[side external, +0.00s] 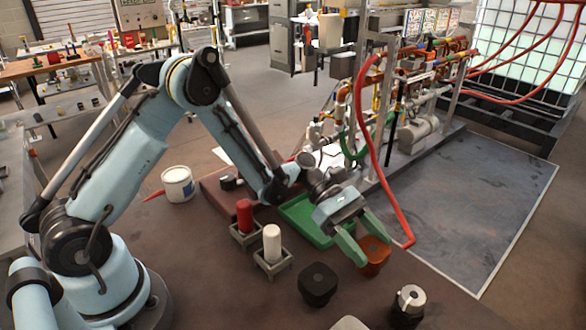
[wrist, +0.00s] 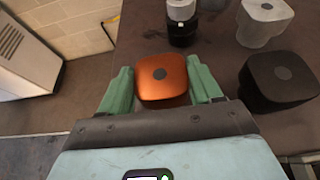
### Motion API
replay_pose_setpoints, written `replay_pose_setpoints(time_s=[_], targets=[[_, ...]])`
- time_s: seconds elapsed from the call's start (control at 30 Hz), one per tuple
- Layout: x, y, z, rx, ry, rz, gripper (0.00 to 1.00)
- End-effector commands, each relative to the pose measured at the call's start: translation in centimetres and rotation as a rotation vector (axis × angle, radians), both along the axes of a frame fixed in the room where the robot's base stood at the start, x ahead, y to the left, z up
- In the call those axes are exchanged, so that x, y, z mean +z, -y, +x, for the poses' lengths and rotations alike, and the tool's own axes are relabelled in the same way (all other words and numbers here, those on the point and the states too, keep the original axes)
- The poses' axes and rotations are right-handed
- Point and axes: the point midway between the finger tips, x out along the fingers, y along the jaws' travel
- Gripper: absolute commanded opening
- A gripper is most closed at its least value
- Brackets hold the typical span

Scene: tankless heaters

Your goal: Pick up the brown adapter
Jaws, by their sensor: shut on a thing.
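The brown adapter (side external: 375,256), a copper-orange rounded block, is between the green fingers of my gripper (side external: 370,250) in the side view. In the wrist view the adapter (wrist: 162,90) shows a dark round spot on its top. One finger of my gripper (wrist: 159,75) is pressed to its left side and the other to its right side, so the gripper is shut on it. The fingers hide part of its sides. I cannot tell whether its base touches the table.
A black adapter (side external: 318,283) and a black-and-silver piece (side external: 409,299) stand nearby. A pale adapter (wrist: 265,20) shows in the wrist view. A green tray (side external: 291,209), red cylinder (side external: 244,214) and white cylinder (side external: 272,242) stand left. A red hose (side external: 390,193) hangs close behind my gripper.

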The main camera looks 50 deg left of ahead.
Motion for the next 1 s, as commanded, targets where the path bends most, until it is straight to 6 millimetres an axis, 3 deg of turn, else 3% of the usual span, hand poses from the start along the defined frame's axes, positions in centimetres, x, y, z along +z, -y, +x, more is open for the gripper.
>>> replay_pose_setpoints(time_s=[0.37, 0.63, 1.0], targets=[[0.7, 0.0, 0.0, 0.0, 0.0, -0.002, 0.13], [4.2, 0.0, 0.0, 0.0, 0.0, -0.003, 0.13], [8.4, 4.3, -5.9, -0.003, 0.0, -0.002, 0.13]])
